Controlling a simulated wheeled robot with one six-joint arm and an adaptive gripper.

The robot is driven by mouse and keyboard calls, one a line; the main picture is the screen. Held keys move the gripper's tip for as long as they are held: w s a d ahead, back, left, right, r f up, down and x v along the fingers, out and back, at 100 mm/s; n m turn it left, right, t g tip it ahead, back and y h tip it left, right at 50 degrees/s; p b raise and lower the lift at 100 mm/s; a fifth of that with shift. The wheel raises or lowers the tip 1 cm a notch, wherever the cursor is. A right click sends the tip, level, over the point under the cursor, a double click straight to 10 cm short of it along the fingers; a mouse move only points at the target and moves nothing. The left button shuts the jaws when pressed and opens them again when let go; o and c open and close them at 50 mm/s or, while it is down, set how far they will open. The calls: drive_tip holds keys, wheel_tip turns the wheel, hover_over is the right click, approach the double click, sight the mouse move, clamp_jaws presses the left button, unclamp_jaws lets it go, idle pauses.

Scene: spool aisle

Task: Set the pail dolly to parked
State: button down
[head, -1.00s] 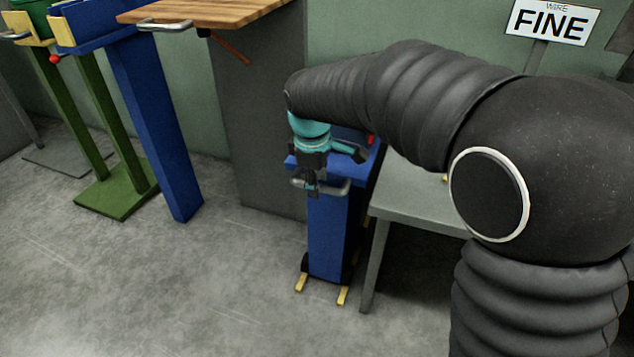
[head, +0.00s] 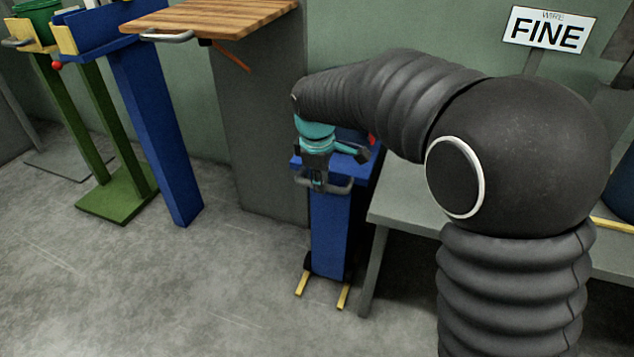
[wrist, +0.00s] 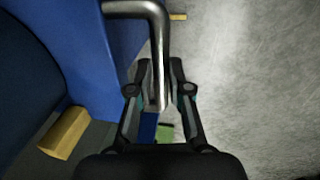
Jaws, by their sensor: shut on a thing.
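A blue dolly (head: 329,235) with short yellow feet stands between a grey panel and a grey table. I take it to be the pail dolly. A grey bar handle (head: 342,187) sticks out from its top front, and the handle (wrist: 155,30) is large in the wrist view. My gripper (head: 318,184) is at the left part of this handle. In the wrist view my gripper (wrist: 160,82) has its fingers on both sides of the bar's end section, shut on it. My arm and wrist hide much of the dolly's top. A dark blue rounded thing (wrist: 25,90) shows at the wrist view's left.
A wooden-topped counter (head: 215,14) with a handle stands left of the dolly. Blue (head: 155,130) and green (head: 110,195) stands are further left, with a green pail (head: 38,10). The grey table (head: 410,208) is close on the right. The floor (head: 190,290) in front is clear.

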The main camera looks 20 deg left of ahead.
sight(336, 154)
drive_tip(key=w+p, duration=0.1)
drive_tip(key=w, duration=0.2)
drive_tip(key=w+p, duration=0.2)
drive_tip(key=w, duration=0.2)
drive_tip(key=w+p, duration=0.2)
drive_tip(key=w, duration=0.2)
drive_tip(key=shift+w+d+r, duration=0.15)
drive_tip(key=shift+w+d, duration=0.05)
drive_tip(key=shift+d, duration=0.2)
drive_tip(key=c, duration=1.1)
unclamp_jaws()
drive_tip(key=shift+w+d, duration=0.1)
drive_tip(key=shift+r, duration=0.25)
wheel_tip(336, 154, up, 11)
drive_tip(key=s, duration=0.2)
drive_tip(key=shift+s, duration=0.2)
